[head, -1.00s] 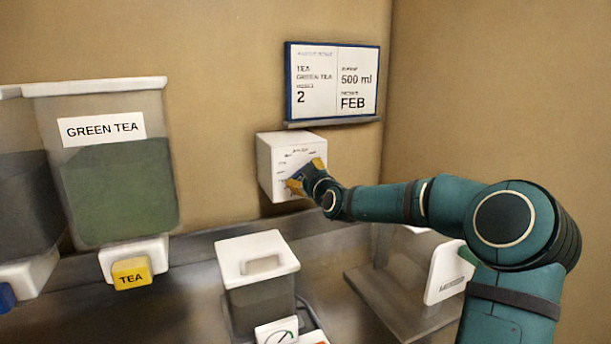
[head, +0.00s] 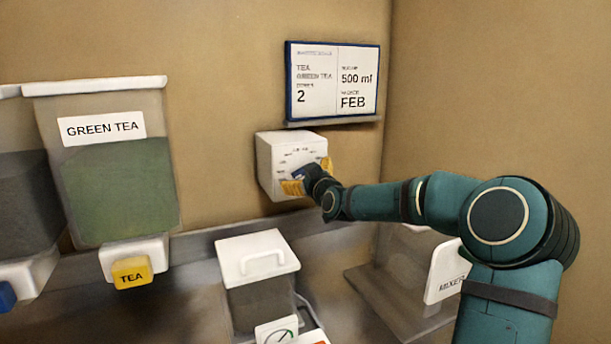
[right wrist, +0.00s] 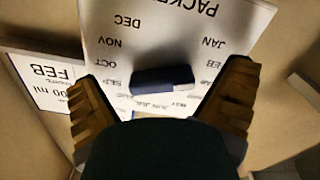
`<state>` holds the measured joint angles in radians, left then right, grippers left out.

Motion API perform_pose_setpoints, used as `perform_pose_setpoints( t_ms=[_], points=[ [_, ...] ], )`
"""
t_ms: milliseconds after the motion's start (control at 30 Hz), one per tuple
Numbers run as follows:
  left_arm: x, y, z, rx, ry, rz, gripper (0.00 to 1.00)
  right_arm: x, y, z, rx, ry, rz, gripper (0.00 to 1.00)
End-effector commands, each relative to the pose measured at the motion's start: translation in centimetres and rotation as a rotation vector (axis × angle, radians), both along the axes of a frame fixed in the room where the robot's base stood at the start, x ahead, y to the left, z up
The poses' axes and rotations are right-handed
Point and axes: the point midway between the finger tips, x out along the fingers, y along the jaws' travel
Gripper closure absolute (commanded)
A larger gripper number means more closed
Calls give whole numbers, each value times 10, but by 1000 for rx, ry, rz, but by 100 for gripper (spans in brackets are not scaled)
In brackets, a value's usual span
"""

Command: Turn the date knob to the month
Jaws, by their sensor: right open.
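The date knob (right wrist: 162,80) is a dark blue bar on the white dial box (head: 277,165), whose face (right wrist: 140,30) carries month names in a ring. In the right wrist view the lettering is upside down and the bar lies nearly level; I cannot tell which month it marks. My right gripper (head: 309,176) is open in front of the dial. In the right wrist view its yellow fingers (right wrist: 165,95) stand on either side of the knob, with gaps. The blue-framed card (head: 333,82) above reads FEB. My left gripper is not in view.
A GREEN TEA dispenser (head: 118,195) with a yellow TEA block (head: 132,272) stands at the left. A white-lidded container (head: 257,262) stands below the dial. A white sign (head: 445,272) is at the right.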

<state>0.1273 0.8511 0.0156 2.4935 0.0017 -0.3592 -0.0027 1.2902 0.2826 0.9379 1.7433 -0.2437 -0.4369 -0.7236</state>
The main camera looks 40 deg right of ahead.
Motion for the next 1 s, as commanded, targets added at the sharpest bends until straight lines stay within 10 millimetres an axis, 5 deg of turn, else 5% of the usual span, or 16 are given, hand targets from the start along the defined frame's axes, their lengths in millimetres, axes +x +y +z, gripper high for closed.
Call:
perform_pose_setpoints(
  t_ms=[267, 1000],
  points=[
    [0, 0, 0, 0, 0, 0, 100, -15, 4, 1, -6, 2, -3, 1],
    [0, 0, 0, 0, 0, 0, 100, -107, 35, 0, -3, 2, 1, 1]
  ],
)
